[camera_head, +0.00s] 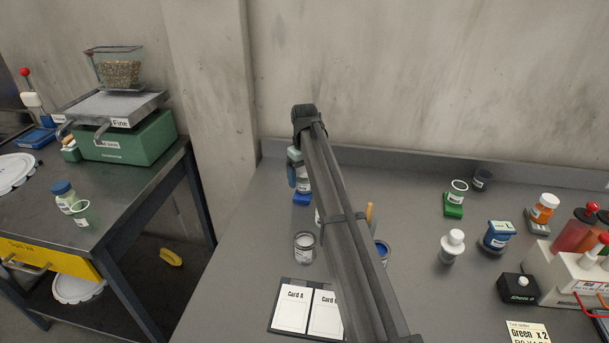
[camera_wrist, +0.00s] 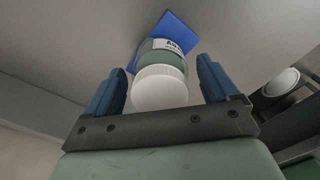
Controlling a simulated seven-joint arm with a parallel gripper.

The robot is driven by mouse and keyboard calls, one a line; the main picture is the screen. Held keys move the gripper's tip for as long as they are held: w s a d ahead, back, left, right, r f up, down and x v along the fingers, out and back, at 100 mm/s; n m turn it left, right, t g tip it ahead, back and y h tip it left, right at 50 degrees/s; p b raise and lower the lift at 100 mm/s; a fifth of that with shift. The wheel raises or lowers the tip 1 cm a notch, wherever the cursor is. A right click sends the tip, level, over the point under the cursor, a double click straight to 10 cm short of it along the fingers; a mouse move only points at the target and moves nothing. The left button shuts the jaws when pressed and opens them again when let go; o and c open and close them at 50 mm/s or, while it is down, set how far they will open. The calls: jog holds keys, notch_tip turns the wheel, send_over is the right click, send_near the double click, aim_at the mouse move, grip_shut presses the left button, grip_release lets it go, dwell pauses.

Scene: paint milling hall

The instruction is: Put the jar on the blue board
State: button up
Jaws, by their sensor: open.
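The jar, with a white ribbed lid (camera_wrist: 160,90) and a white label, shows between my fingers in the wrist view. The blue board (camera_wrist: 182,28) lies under and behind its base, and the jar appears to stand on it. My gripper (camera_wrist: 161,66) is open, with one blue finger on each side of the jar; gaps show beside the lid. In the camera_head view the blue board (camera_head: 302,199) is at the back left of the bench, with the jar's label (camera_head: 304,186) just above it. My arm and gripper hide most of the jar there.
A glass jar (camera_head: 304,247), a card holder (camera_head: 280,329) and a blue-rimmed tin (camera_head: 382,252) stand near my arm.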

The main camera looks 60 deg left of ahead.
notch_tip(320, 180, up, 12)
jog(key=shift+r, duration=0.15)
dwell(0.5)
